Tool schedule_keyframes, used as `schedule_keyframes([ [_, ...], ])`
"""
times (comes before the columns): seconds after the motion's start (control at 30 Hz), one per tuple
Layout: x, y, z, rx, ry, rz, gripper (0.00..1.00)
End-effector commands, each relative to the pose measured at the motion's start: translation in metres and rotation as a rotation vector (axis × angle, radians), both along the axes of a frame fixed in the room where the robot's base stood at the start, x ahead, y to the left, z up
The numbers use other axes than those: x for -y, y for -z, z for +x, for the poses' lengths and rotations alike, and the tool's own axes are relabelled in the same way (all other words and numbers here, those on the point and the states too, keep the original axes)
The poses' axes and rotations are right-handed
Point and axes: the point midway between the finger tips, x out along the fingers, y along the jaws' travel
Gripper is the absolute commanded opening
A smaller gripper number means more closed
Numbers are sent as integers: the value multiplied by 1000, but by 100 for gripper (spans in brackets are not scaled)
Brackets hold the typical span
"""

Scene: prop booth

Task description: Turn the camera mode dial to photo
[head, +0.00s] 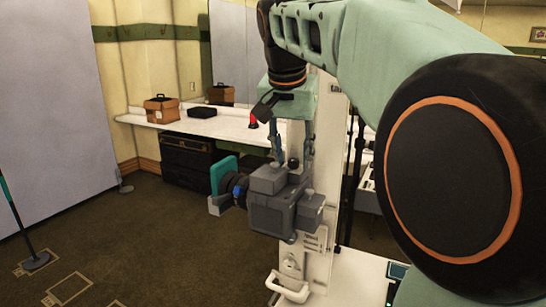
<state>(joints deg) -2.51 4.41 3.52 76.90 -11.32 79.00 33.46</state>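The camera (272,218) is a grey, boxy body in the middle of the head view. Its dark lens (232,185) points left, with a blue ring and a teal plate (222,174) at the front. My gripper (292,168) hangs pointing down over the camera top. Its two fingers are spread apart, one on each side of a small black round knob (293,163). I cannot tell whether this knob is the mode dial, or whether the fingers touch the camera. No dial markings are readable.
A white panel (318,255) with a white handle (288,288) is close by the camera. A white counter (205,125) with a brown box (161,108) and a black case (202,112) runs along the back wall. A dark stand (356,180) is at right. Floor at left is mostly clear.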

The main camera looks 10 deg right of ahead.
Motion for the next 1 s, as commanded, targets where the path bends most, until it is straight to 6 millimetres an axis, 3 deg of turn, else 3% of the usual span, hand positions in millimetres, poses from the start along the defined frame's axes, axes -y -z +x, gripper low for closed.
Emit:
schedule_keyframes([
  [0.27,0,1,1,0,1,0,35],
  [0.6,0,1,0,0,1,0,0],
  [1.0,0,-1,1,-1,58,-1,0],
])
